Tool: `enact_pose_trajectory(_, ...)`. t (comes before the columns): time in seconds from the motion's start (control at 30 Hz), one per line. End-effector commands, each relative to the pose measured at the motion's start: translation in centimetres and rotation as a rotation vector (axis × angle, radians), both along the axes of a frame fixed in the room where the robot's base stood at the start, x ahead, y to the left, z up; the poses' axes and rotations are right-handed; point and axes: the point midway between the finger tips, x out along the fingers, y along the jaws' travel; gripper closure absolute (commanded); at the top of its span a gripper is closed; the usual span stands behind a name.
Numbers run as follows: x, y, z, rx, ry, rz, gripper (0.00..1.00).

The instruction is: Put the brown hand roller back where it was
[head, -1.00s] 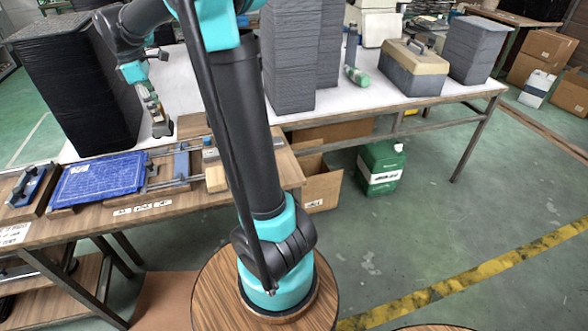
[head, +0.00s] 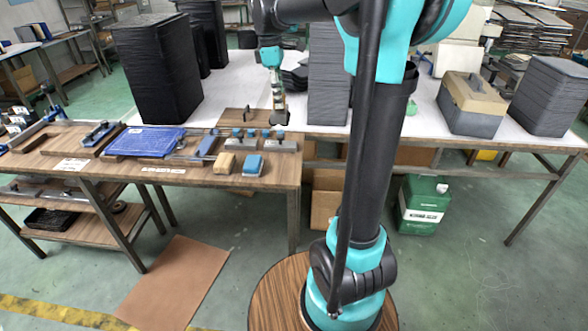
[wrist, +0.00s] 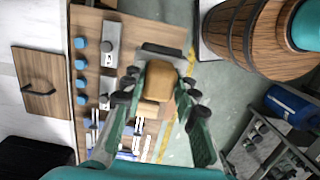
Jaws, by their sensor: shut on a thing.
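My gripper (head: 279,96) is shut on the brown hand roller and holds it above the right part of the wooden work table. In the wrist view the roller's tan-brown body (wrist: 158,78) sits between the two fingers of my gripper (wrist: 160,92), with a black crosspiece at its far end. In the head view the roller (head: 279,118) is a small dark shape below the fingertips. It appears apart from the table. The wooden table (head: 225,180) carries several blue-topped pieces (head: 250,134) and grey blocks near its right end.
A tan block (head: 225,162) and a blue block (head: 253,165) lie at the table's front edge. A blue panel (head: 148,141) lies left of them. A wooden board with a handle (head: 236,117) lies behind. Dark stacks (head: 154,75) stand on the white table.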

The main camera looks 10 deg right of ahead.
Motion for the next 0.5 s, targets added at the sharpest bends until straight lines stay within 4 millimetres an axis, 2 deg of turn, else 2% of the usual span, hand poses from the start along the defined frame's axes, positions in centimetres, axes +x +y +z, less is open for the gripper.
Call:
enact_pose_trajectory(0.17,0.1,0.0,-3.5,0.0,0.0,0.0,0.98)
enact_pose_trajectory(0.5,0.0,0.0,-11.8,0.0,0.0,0.0,0.98)
